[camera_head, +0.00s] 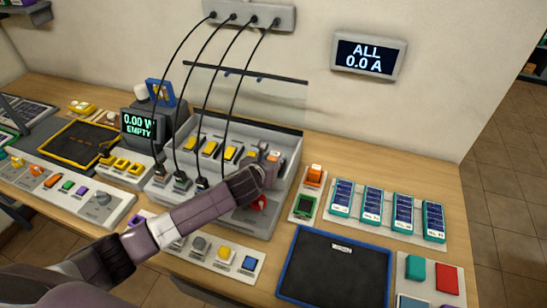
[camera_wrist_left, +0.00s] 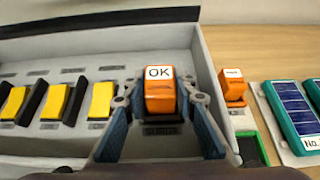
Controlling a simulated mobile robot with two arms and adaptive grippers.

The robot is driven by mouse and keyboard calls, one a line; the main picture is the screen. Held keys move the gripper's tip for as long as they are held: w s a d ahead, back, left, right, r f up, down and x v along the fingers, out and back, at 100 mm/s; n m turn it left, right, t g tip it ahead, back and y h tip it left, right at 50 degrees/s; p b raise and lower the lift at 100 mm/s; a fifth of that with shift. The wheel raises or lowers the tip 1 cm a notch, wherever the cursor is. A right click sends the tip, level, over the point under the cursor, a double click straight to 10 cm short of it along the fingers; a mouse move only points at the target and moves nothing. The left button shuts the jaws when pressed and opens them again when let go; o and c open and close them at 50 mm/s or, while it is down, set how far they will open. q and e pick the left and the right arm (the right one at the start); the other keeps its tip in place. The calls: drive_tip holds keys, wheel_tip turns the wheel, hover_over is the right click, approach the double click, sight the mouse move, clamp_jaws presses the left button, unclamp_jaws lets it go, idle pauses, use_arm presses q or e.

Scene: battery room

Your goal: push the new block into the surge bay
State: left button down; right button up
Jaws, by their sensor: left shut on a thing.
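The orange block with a white OK label (camera_wrist_left: 159,90) stands upright at the right end of a row of bays in the grey housing. A label at its foot (camera_wrist_left: 160,131) is too blurred to read surely; I take this place as the surge bay. My left gripper (camera_head: 266,166) reaches into the housing from the front and is shut on this block, with a finger on each side in the left wrist view (camera_wrist_left: 162,98). How deep the block sits is hard to tell. A second orange block (camera_head: 314,174) stands outside, right of the housing. My right gripper is not in view.
Yellow blocks (camera_wrist_left: 58,102) fill bays to the left, with black levers between. Black cables (camera_head: 203,100) hang down to the housing's front left. A red knob (camera_head: 260,203) sits on its front. Blue-panelled teal modules (camera_head: 372,205) and a dark blue-edged mat (camera_head: 335,268) lie to the right.

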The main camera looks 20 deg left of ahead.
use_arm(q)
drive_tip(key=c, duration=1.8)
unclamp_jaws()
drive_tip(key=shift+c, duration=0.2)
drive_tip(key=p+v, duration=0.2)
drive_tip(key=shift+s+r+p, duration=0.2)
drive_tip(key=shift+p, duration=0.2)
drive_tip(key=p+v, duration=0.5)
drive_tip(key=v, duration=0.1)
drive_tip(key=shift+s, duration=0.25)
drive_tip(key=shift+v, duration=1.05)
drive_tip(key=shift+f, duration=0.1)
